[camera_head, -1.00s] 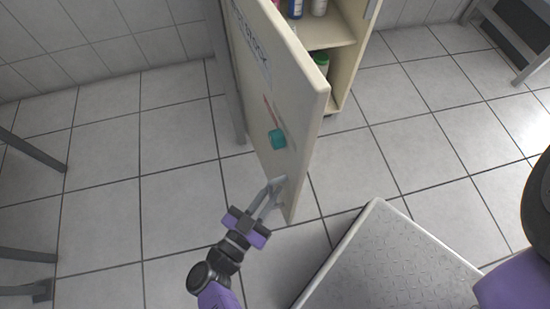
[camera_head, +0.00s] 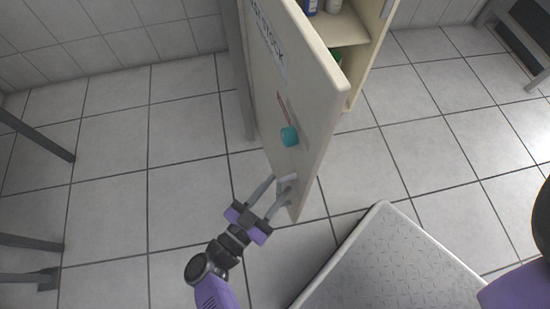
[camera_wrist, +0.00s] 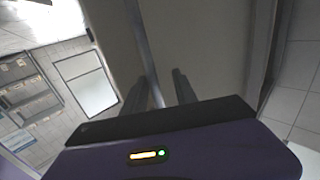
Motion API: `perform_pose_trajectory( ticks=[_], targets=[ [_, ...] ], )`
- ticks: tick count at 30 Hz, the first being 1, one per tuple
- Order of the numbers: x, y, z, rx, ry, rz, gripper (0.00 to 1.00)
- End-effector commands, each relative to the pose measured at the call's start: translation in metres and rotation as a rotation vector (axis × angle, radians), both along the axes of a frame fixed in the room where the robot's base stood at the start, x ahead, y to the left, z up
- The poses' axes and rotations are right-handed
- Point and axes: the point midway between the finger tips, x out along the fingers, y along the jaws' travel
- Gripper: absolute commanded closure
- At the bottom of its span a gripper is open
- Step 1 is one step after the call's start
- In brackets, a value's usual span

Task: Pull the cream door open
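The cream door (camera_head: 300,90) stands swung out from the cabinet (camera_head: 368,70), with a gap showing the shelves inside. Its face carries dark lettering, a red mark and a teal knob-like piece (camera_head: 289,136). My gripper (camera_head: 279,184) is at the door's lower part, below the teal piece, with its fingers spread. A small light-grey piece, perhaps a handle, shows by the fingertips; I cannot tell whether they touch it. In the wrist view, the two fingers (camera_wrist: 158,88) are apart, with a pale panel beyond them and nothing clearly held.
Bottles, one of them green (camera_head: 336,55), stand on the cabinet shelves. A pale step-like platform with a textured top (camera_head: 400,265) lies at the lower right. Grey metal legs (camera_head: 35,135) stand at the left. Tiled floor is clear between them and the door.

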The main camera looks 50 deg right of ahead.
Motion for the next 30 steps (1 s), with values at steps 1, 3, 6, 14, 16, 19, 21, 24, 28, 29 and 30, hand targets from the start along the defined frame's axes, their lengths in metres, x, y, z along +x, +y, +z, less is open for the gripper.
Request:
perform_pose_trajectory(
  ticks=[1, 3, 6, 14, 16, 19, 21, 24, 28, 29, 30],
  targets=[
    [0.000, 0.002, 0.000, 0.001, 0.001, 0.000, 0.66],
    [-0.001, 0.007, 0.000, 0.003, 0.001, 0.000, 0.66],
    [-0.002, 0.020, 0.000, 0.003, 0.001, 0.001, 0.66],
    [-0.006, 0.061, -0.001, 0.003, 0.002, 0.000, 0.66],
    [-0.007, 0.068, -0.001, 0.002, 0.001, 0.000, 0.66],
    [-0.007, 0.075, 0.000, 0.000, 0.000, 0.000, 0.66],
    [-0.008, 0.077, 0.000, 0.000, -0.001, 0.001, 0.66],
    [-0.008, 0.077, 0.000, -0.001, -0.001, 0.001, 0.66],
    [-0.008, 0.077, 0.000, -0.001, -0.001, 0.000, 0.66],
    [-0.008, 0.077, 0.000, -0.001, -0.001, 0.000, 0.66],
    [-0.008, 0.077, 0.000, -0.001, 0.000, 0.000, 0.66]
  ],
)
